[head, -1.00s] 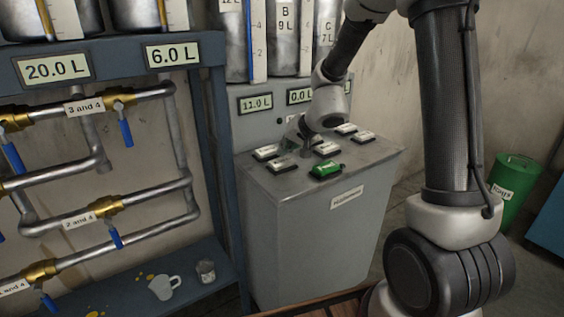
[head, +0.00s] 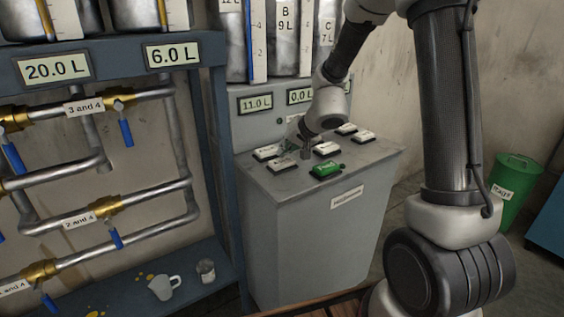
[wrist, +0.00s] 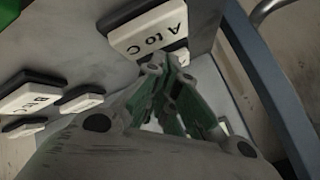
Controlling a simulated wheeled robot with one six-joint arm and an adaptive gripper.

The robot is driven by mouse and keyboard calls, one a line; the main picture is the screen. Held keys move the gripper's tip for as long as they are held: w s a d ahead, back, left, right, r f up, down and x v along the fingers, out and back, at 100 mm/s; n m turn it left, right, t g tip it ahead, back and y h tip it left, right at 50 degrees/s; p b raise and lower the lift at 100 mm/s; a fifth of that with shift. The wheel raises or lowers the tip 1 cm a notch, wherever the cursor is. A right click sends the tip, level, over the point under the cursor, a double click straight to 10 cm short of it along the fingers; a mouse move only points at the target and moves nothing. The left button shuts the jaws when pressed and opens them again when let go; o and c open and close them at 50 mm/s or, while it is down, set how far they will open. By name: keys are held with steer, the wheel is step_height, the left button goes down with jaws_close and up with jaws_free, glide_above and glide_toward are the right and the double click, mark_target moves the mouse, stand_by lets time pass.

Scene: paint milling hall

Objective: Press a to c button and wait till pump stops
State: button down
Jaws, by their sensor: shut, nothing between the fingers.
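The white A to C button (wrist: 150,30) is at the top of the wrist view. My gripper (wrist: 165,68) is shut and empty, its tips close to that button's lower edge; I cannot tell whether they touch. In the head view my gripper (head: 304,153) points down over the grey console (head: 300,220), among the white buttons. The button labels are too small to read there. The B to C button (wrist: 30,97) is at the left of the wrist view. Console displays read 11.0 L (head: 256,103) and 0.0 L (head: 300,96), the latter partly cut off by my arm.
A green button (head: 327,170) sits at the console's front edge. A pipe rack (head: 110,60) with blue-handled valves stands at left, with displays of 20.0 L and 6.0 L. A white mug (head: 163,287) is on its lower shelf. A green bin (head: 515,185) stands at right.

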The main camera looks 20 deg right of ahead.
mark_target(285, 160)
steer(key=shift+f, duration=0.2)
stand_by(0.4)
steer(key=shift+f, duration=0.25)
steer(key=shift+f, duration=0.5)
stand_by(0.6)
steer(key=shift+r, duration=0.95)
steer(key=shift+r, duration=2.5)
